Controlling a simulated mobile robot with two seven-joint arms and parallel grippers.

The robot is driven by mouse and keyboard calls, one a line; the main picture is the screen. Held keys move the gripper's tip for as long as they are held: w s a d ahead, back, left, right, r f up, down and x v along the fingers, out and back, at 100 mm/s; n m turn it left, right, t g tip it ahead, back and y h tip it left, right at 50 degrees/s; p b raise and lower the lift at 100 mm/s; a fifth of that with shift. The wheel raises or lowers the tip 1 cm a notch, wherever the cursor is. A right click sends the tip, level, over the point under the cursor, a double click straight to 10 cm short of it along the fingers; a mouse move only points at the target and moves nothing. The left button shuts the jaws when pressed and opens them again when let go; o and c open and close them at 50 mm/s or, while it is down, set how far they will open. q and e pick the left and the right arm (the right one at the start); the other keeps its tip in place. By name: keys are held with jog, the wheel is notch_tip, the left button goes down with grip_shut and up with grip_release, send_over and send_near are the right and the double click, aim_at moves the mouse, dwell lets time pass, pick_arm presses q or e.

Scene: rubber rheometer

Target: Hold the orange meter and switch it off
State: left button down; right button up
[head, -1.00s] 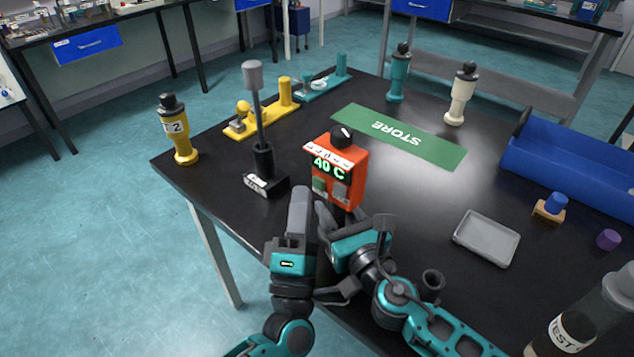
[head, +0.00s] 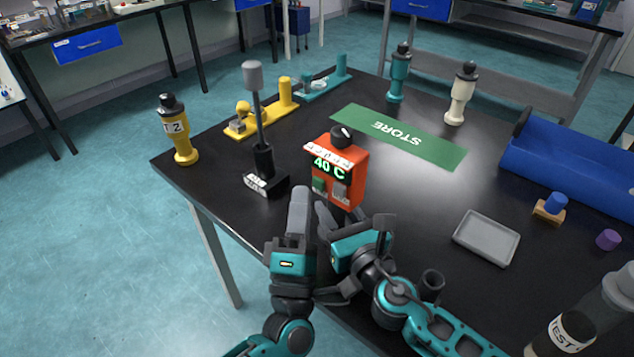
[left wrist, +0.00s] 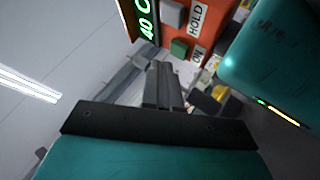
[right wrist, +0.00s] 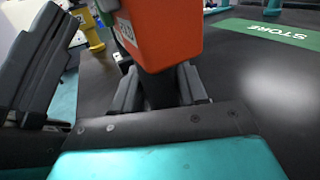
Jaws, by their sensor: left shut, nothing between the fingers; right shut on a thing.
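The orange meter (head: 349,189) stands upright near the table's front left edge, with a black knob on top and a lit green "40 C" display. Its front has a green button beside "ON" and a grey button beside "HOLD"; the green button (left wrist: 179,47) shows in the left wrist view. My right gripper (right wrist: 158,90) is shut on the meter's dark lower stem, below the orange body (right wrist: 165,35). My left gripper (left wrist: 160,70) is shut and empty, its fingertips just in front of and below the button face. I cannot tell whether they touch it.
A black stand with a grey-topped rod (head: 262,165) is close left of the meter. A yellow bottle (head: 180,140), a green STORE mat (head: 400,137), a grey tray (head: 487,239) and a blue bin (head: 580,165) stand around.

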pick_arm(q)
jog(key=shift+w, duration=0.1)
jog(key=shift+w+d, duration=0.25)
dwell(0.3)
jog(key=shift+w+d, duration=0.2)
jog(key=shift+w, duration=0.1)
dwell(0.6)
jog(key=shift+w+d, duration=0.15)
jog(key=shift+d, duration=0.25)
dwell(0.5)
jog(key=shift+f, duration=0.1)
jog(key=shift+s+a+f, duration=0.2)
jog(key=shift+s+a, duration=0.4)
jog(key=shift+s, duration=0.3)
jog(key=shift+a, duration=0.1)
